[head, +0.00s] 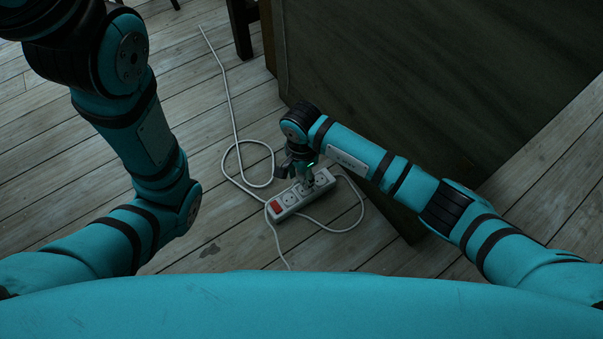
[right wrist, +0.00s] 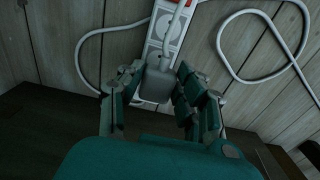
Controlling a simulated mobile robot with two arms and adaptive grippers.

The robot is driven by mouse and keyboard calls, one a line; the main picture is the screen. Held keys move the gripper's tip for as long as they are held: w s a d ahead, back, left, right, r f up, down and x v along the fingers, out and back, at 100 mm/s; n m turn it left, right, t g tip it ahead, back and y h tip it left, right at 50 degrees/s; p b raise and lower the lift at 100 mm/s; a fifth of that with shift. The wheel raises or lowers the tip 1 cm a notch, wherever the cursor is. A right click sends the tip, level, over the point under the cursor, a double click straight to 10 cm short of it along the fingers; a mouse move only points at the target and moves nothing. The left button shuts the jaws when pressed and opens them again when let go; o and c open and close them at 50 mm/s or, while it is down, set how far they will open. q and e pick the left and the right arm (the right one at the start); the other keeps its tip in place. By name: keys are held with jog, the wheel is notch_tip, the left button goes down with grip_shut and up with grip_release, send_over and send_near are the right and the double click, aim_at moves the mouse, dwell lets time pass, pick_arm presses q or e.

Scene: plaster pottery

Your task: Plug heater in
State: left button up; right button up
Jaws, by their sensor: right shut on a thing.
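A white power strip (head: 285,203) with round sockets and a red switch lies on the floor in the head view. In the right wrist view, the strip (right wrist: 160,30) runs up to the top edge. My right gripper (head: 306,180) is over the strip's far half. It is shut on a grey plug (right wrist: 155,84), whose light cable runs up over the strip. The plug covers the strip's near end there, and whether its pins are in a socket cannot be told. My left arm shows in the head view, but its gripper is out of frame. No heater is recognizable.
A white cable (head: 229,100) loops on the plank floor left of the strip, and another loop (head: 361,211) lies to its right. A large dark wooden piece (head: 430,80) stands close behind my right arm.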

aim_at(302, 191)
jog(key=shift+f+b, duration=1.95)
jog(key=shift+f, duration=0.55)
dwell(0.3)
jog(key=shift+f, duration=0.6)
jog(key=o, duration=1.1)
jog(key=shift+o, duration=0.2)
jog(key=shift+r, duration=0.1)
